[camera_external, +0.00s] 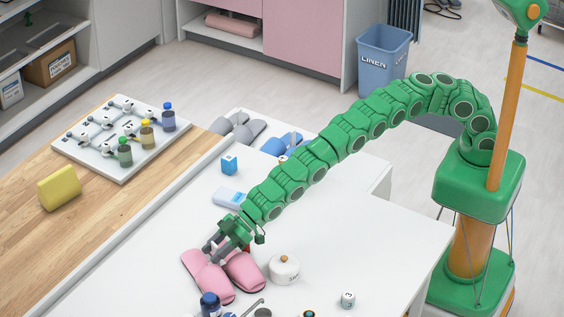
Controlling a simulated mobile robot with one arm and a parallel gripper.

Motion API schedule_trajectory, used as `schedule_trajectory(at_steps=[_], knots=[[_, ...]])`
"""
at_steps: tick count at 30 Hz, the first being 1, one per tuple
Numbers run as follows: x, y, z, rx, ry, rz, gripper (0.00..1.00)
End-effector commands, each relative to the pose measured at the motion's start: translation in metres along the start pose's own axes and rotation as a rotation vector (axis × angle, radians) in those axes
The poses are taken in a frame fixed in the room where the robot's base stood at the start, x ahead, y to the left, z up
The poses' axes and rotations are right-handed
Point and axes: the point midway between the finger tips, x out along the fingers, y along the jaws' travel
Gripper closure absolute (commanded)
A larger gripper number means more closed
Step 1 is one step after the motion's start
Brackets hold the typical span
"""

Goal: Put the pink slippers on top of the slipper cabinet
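Two pink slippers, one on the left (205,273) and one on the right (246,273), lie side by side on the white tabletop (345,240). My gripper (211,251) reaches down over their upper end. Its two dark fingers are apart, close to the left slipper; I cannot tell whether they touch it. A low white surface behind the table, likely the slipper cabinet top (262,118), carries grey slippers (249,131) and blue slippers (277,145). My arm and the table hide part of it.

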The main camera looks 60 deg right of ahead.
Motion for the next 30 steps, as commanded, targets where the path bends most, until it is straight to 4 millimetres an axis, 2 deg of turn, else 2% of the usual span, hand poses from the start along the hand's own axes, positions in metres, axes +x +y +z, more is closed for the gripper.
schedule_trajectory(at_steps=[11, 17, 23, 30], knots=[[0.0, 0.001, -0.001, 0.0, 0.001, 0.0, 1.0], [-0.006, 0.002, -0.012, 0.0, 0.003, 0.002, 1.0], [-0.024, 0.002, -0.044, -0.001, 0.004, 0.002, 1.0], [-0.054, 0.0, -0.101, 0.0, 0.007, 0.0, 1.0]])
